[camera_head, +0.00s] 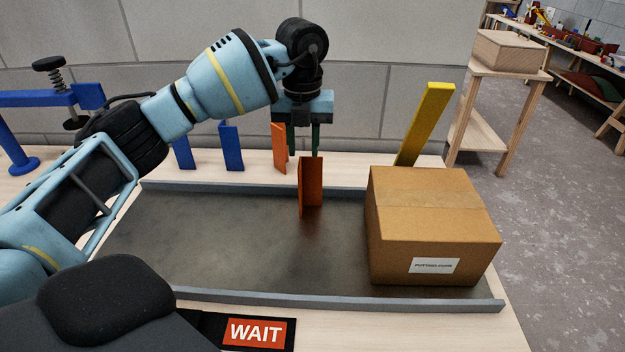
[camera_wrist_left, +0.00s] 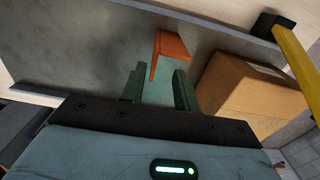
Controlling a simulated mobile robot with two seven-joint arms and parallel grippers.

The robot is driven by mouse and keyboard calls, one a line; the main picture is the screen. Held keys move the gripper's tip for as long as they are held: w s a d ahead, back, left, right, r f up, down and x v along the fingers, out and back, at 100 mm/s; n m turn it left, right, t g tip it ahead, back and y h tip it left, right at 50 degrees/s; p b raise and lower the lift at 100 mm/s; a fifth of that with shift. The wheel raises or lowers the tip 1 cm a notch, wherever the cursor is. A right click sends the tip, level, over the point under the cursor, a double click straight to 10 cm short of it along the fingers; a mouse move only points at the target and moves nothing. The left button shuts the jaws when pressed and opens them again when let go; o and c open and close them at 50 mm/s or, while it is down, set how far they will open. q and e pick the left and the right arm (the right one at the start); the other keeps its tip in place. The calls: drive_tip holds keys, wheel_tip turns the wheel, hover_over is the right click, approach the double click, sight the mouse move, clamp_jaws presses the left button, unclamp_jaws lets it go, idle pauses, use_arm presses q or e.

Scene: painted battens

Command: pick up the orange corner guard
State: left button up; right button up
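An orange corner guard (camera_head: 311,184) stands upright on the dark tray, near its back rim and left of the cardboard box. My left gripper (camera_head: 303,153) points down above it, its green fingertips close to the guard's top edge. In the left wrist view the fingers (camera_wrist_left: 159,72) are apart, and the orange corner guard (camera_wrist_left: 171,45) shows just beyond and partly between them. I cannot tell whether a finger touches it. A second orange piece (camera_head: 279,147) stands on the table behind the tray. My right gripper is in neither view.
A cardboard box (camera_head: 430,225) sits on the tray's right end, with a yellow batten (camera_head: 425,122) leaning up behind it. Blue pieces (camera_head: 231,146) stand behind the tray's back rim (camera_head: 220,187). A blue clamp-like stand (camera_head: 38,99) is at left. The tray's middle is clear.

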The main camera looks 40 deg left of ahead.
sight(300, 175)
use_arm(q)
drive_tip(key=shift+s+a+f, duration=0.1)
drive_tip(key=shift+s+f, duration=0.1)
drive_tip(key=shift+f, duration=1.75)
drive_tip(key=shift+s+a+f, duration=0.1)
drive_tip(key=shift+s+f, duration=0.1)
drive_tip(key=shift+f, duration=1.75)
clamp_jaws()
